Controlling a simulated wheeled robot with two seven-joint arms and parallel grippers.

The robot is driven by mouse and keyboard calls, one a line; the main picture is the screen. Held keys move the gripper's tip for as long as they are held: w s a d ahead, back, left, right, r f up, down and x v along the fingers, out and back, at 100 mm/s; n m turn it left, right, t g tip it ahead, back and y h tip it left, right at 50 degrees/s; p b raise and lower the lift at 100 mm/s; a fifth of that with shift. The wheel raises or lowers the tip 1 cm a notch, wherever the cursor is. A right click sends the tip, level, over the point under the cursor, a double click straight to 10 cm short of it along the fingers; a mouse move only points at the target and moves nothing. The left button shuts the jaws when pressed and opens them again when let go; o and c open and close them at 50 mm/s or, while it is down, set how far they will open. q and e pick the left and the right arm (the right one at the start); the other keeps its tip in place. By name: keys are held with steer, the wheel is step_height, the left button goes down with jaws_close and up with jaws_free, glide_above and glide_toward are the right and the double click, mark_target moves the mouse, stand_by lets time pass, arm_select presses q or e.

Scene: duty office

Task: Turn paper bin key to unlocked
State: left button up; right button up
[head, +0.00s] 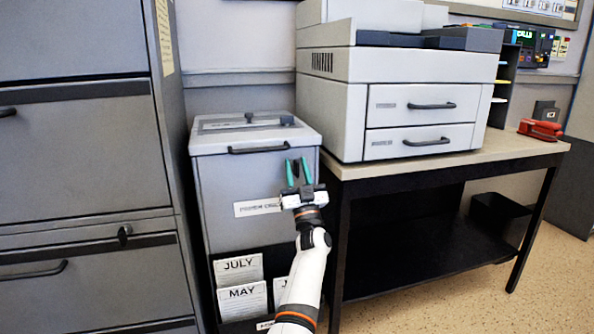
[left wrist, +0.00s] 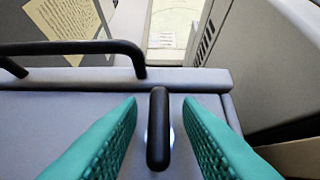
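The grey paper bin (head: 220,180) stands between the filing cabinet and the printer table, with a black handle (head: 258,149) along its top front edge. In the left wrist view a dark key (left wrist: 158,130) with a long rounded grip points up and down the picture, in front of a pale round plate on the bin's front face (left wrist: 50,120). My left gripper (head: 298,172) is open at the bin's upper right front. Its green fingers stand on both sides of the key, with a gap on each side. The key cannot be made out in the head view. My right gripper is not in view.
The bin's handle also shows at the upper left of the left wrist view (left wrist: 75,48). A printer (head: 400,100) stands on the table (head: 480,153) close to the right. A grey filing cabinet (head: 80,150) is close to the left. Month cards (head: 240,285) sit low on the bin's front.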

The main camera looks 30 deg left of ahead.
arm_select(q)
steer(key=p+v, duration=0.3)
steer(key=v, duration=0.9)
